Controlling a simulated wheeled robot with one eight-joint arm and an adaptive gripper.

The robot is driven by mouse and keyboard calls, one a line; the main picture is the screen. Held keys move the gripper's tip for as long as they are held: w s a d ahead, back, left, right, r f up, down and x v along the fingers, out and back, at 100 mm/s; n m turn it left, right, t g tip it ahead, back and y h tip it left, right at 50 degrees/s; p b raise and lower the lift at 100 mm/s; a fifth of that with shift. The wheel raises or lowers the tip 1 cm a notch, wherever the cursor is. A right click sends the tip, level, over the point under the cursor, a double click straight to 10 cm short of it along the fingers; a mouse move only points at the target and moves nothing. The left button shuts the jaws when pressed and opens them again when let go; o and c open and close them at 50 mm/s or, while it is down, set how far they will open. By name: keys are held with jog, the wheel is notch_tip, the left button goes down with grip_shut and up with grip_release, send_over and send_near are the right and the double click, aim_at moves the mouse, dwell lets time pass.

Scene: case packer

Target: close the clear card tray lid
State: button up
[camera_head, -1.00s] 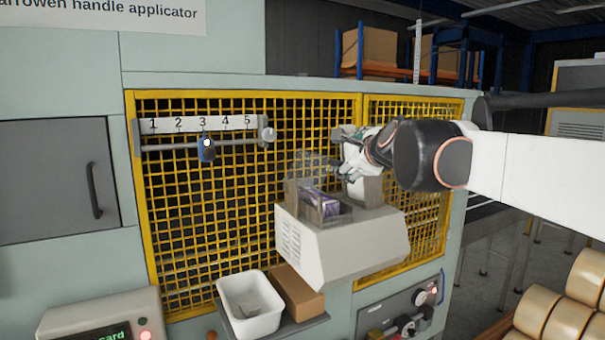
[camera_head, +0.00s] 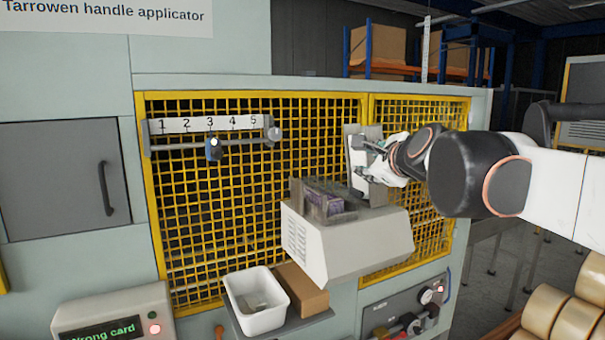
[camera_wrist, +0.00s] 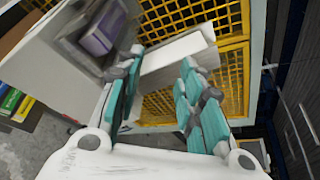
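The card tray (camera_head: 325,204) sits on the pale sloped housing in front of the yellow mesh and holds a purple card stack. The purple stack also shows in the wrist view (camera_wrist: 102,36). In the head view no raised clear panel stands above the tray; the lid is too faint to make out, so I cannot tell exactly how it lies. My gripper (camera_head: 366,150) is to the right of the tray, before a grey upright block (camera_head: 352,150). In the wrist view its teal fingers (camera_wrist: 160,62) are apart, with the pale block showing between and beyond them.
A white bin (camera_head: 236,298) and a brown carton (camera_head: 303,290) stand below the housing (camera_head: 340,248). A rail numbered 1 to 5 (camera_head: 212,124) carries a blue clamp at 3. A display (camera_head: 103,333) reads "Wrong card". Rolls are stacked at the lower right.

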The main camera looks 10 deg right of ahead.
jog(key=s+f+p, duration=0.1)
jog(key=s, duration=0.6)
jog(key=shift+s+a, duration=0.2)
jog(key=shift+a, duration=0.1)
dwell(0.4)
jog(key=shift+f+p, duration=0.1)
jog(key=shift+p, duration=0.2)
